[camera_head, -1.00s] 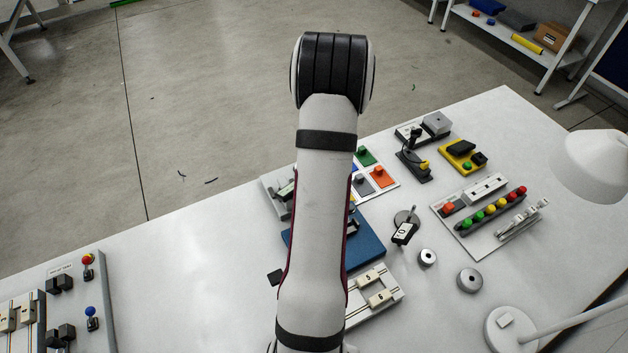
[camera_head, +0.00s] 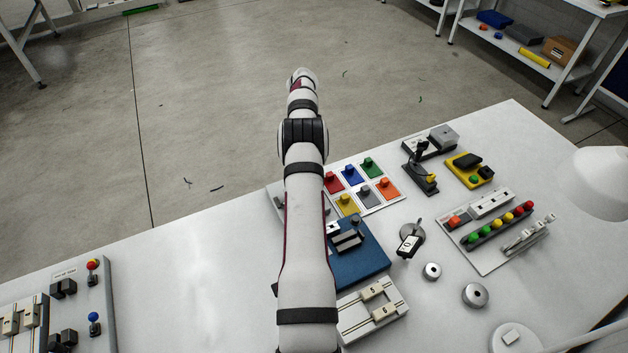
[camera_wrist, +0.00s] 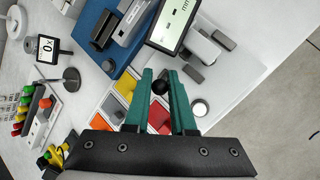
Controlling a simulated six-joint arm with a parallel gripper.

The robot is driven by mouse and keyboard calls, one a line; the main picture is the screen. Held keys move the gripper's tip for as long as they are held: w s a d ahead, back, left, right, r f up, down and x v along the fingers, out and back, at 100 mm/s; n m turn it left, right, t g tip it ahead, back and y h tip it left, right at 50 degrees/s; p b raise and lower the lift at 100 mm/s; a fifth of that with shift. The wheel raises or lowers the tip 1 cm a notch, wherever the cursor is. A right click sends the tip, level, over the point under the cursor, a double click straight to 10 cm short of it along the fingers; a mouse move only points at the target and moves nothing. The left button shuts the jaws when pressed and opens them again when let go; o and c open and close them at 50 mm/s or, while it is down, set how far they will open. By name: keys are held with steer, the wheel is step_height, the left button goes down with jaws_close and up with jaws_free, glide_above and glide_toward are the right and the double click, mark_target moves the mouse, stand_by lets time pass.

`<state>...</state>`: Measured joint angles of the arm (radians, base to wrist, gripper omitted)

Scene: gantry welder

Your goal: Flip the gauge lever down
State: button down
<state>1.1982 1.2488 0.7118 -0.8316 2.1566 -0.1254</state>
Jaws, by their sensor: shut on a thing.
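In the wrist view, my gripper (camera_wrist: 160,76) has two green fingers closed around a small black ball knob (camera_wrist: 160,87), which looks like the end of the gauge lever. The lever's stem is hidden by the fingers. Just beyond the fingertips is the gauge with its pale digital display (camera_wrist: 174,22), seen tilted. Grey and white gauge parts (camera_wrist: 200,48) lie to the right of the display. In the head view my arm hides the gripper, the knob and most of the gauge.
A blue base (camera_head: 368,250) with grey blocks stands beside the gauge. A panel of coloured switches (camera_head: 362,187) lies close by, also under my fingers in the wrist view (camera_wrist: 112,108). The table's left middle is clear.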

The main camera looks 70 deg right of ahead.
steer(key=shift+d, duration=0.1)
stand_by(0.3)
steer(key=c, duration=0.8)
jaws_free()
steer(key=shift+o, duration=0.2)
steer(key=shift+r, duration=0.1)
step_height(320, 180, up, 4)
steer(key=shift+s+r, duration=0.1)
steer(key=s+a+r, duration=0.2)
steer(key=s+r, duration=0.4)
steer(key=s, duration=0.5)
steer(key=shift+s+a+r, duration=0.15)
steer(key=shift+a+r, duration=0.05)
steer(key=shift+r, duration=0.1)
